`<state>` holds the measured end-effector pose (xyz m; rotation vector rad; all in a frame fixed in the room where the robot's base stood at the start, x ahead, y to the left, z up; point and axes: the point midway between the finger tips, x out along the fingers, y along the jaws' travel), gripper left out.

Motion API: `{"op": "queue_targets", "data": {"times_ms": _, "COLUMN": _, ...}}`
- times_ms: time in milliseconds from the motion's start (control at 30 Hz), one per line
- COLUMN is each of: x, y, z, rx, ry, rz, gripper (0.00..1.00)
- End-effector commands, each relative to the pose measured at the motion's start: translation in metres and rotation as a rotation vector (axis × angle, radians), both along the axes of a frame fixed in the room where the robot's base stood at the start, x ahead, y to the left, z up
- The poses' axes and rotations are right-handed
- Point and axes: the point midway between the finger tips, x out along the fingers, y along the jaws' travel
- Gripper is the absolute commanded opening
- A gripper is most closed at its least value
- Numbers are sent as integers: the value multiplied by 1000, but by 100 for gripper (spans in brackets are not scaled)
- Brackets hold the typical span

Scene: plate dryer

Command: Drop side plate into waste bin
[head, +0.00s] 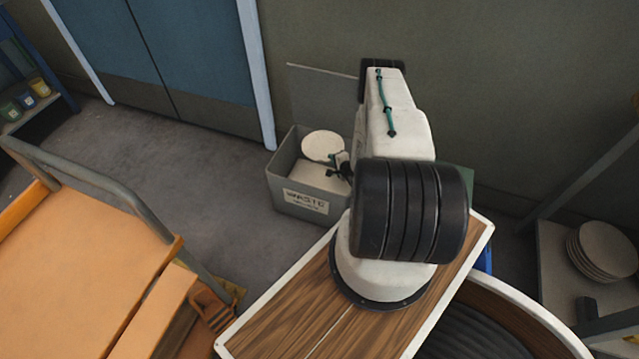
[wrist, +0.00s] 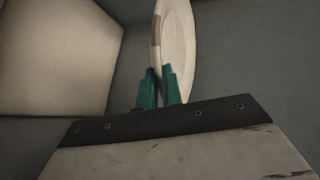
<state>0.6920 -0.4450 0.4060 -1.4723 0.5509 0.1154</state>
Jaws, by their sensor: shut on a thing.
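The side plate (head: 322,145) is a round cream disc in the head view, over the opening of the grey waste bin (head: 304,203), which bears a WASTE label. My gripper (head: 341,163) is at the plate's right edge, partly hidden by my arm. In the wrist view my gripper (wrist: 159,88) has its green fingers shut on the rim of the plate (wrist: 178,40), which stands nearly edge-on to that camera. The plate's exact height over the bin cannot be told.
A cart with an orange top (head: 80,250) and grey rail stands at the left. A stack of plates (head: 600,250) sits on a shelf at the right. The blue door (head: 180,50) is behind, with clear floor before it.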

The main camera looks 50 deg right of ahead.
Motion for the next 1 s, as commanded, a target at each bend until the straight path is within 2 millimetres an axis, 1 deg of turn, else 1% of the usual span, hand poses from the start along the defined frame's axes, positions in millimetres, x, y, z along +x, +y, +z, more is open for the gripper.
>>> {"op": "queue_targets", "data": {"times_ms": 200, "x": 0, "y": 0, "z": 1, "rx": -1, "ry": -2, "rz": 0, "gripper": 0}}
{"op": "queue_targets", "data": {"times_ms": 233, "x": 0, "y": 0, "z": 1, "rx": -1, "ry": -2, "rz": 0, "gripper": 16}}
{"op": "queue_targets", "data": {"times_ms": 300, "x": 0, "y": 0, "z": 0, "rx": 0, "ry": -1, "rz": 0, "gripper": 33}}
{"op": "queue_targets", "data": {"times_ms": 567, "x": -1, "y": 0, "z": 0, "rx": 1, "ry": 1, "rz": 0, "gripper": 33}}
{"op": "queue_targets", "data": {"times_ms": 667, "x": -6, "y": 2, "z": 2, "rx": 2, "ry": 1, "rz": -1, "gripper": 33}}
{"op": "queue_targets", "data": {"times_ms": 767, "x": -18, "y": 4, "z": 8, "rx": 3, "ry": 1, "rz": -3, "gripper": 33}}
{"op": "queue_targets", "data": {"times_ms": 1000, "x": -53, "y": 14, "z": 26, "rx": 2, "ry": -1, "rz": -3, "gripper": 33}}
